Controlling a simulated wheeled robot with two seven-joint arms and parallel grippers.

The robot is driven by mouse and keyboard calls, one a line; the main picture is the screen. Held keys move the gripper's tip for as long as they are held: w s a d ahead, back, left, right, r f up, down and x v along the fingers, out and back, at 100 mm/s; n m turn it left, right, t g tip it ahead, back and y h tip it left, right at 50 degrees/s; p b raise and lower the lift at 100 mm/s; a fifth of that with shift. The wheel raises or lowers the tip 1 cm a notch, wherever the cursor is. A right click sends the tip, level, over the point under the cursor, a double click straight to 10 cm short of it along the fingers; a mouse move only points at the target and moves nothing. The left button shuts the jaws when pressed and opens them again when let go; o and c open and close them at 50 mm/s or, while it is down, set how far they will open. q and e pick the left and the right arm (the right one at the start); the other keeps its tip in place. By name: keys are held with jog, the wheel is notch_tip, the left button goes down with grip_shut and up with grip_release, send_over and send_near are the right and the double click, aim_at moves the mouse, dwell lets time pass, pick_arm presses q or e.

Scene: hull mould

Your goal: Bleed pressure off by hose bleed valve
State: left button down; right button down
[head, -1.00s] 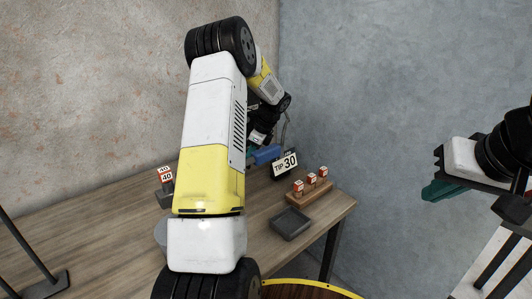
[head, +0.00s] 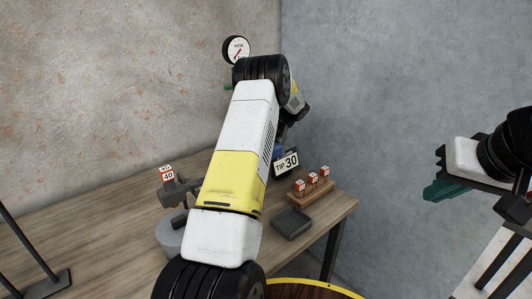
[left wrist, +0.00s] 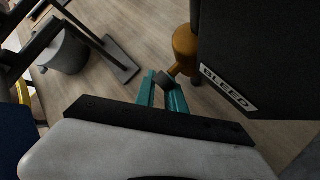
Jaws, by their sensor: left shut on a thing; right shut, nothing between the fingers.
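In the left wrist view my left gripper (left wrist: 161,92) has its teal fingers shut on the small dark handle (left wrist: 167,79) of the bleed valve. The handle joins a brass-coloured valve body (left wrist: 184,52), beside a black block with a white BLEED label (left wrist: 228,90). In the head view my left arm hides this gripper and the valve. A round gauge marked HOSE (head: 237,50), with a red needle, shows above the arm; its reading is too small to tell. My right gripper (head: 437,190) is shut and empty at the right, away from the table.
A TIP 30 sign (head: 286,163) stands right of my left arm. A wooden block (head: 311,194) with red-white tags and a dark tray (head: 292,222) lie near the table's right edge. A tag marked 40 (head: 167,175) stands left.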

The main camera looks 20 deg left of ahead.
pick_arm(q)
jog(key=shift+r+g+y, duration=0.1)
jog(key=shift+g+y, duration=0.3)
jog(key=shift+s+a, duration=0.1)
pick_arm(e)
jog(key=shift+w, duration=0.1)
dwell(0.3)
